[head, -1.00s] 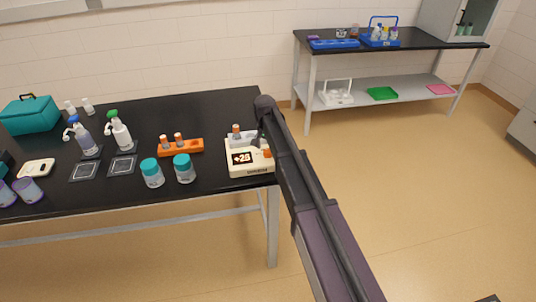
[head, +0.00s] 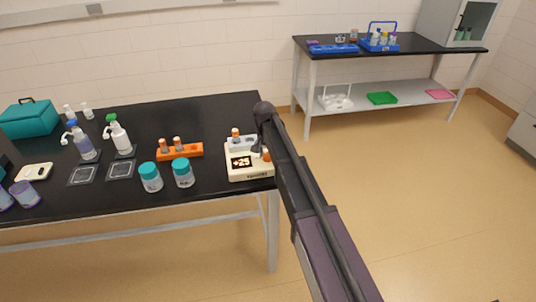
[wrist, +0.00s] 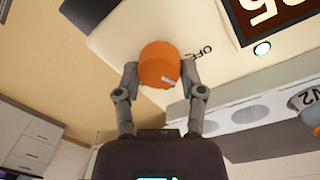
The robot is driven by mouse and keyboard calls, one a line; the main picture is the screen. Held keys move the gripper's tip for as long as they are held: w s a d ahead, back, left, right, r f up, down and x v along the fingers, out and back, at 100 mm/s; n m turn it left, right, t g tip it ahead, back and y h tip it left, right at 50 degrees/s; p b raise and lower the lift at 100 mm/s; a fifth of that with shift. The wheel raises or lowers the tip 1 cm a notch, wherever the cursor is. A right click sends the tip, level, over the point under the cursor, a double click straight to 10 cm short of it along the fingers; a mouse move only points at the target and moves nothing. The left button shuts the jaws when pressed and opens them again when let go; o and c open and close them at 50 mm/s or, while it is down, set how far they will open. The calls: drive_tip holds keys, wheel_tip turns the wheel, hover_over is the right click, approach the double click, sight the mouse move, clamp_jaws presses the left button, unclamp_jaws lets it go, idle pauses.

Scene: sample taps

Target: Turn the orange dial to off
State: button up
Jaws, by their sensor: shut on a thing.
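The orange dial (wrist: 159,63) sits on the pale corner of a cream device, with a light mark on its lower right edge. The word OFF (wrist: 203,50) is printed just right of it. In the head view the dial (head: 267,156) is small beside my gripper. My gripper (wrist: 160,73) is shut on the dial, one finger on each side. The device (head: 249,174) stands at the right end of the black table. Its dark display (head: 241,162) reads +25, and part of it shows in the wrist view (wrist: 262,14).
The floor right of the table is clear.

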drive_tip(key=shift+n, duration=0.4)
drive_tip(key=n, duration=0.4)
drive_tip(key=shift+s+a+n, duration=0.1)
drive_tip(key=shift+n, duration=1.9)
drive_tip(key=o, duration=1.2)
drive_tip(key=shift+c, duration=0.2)
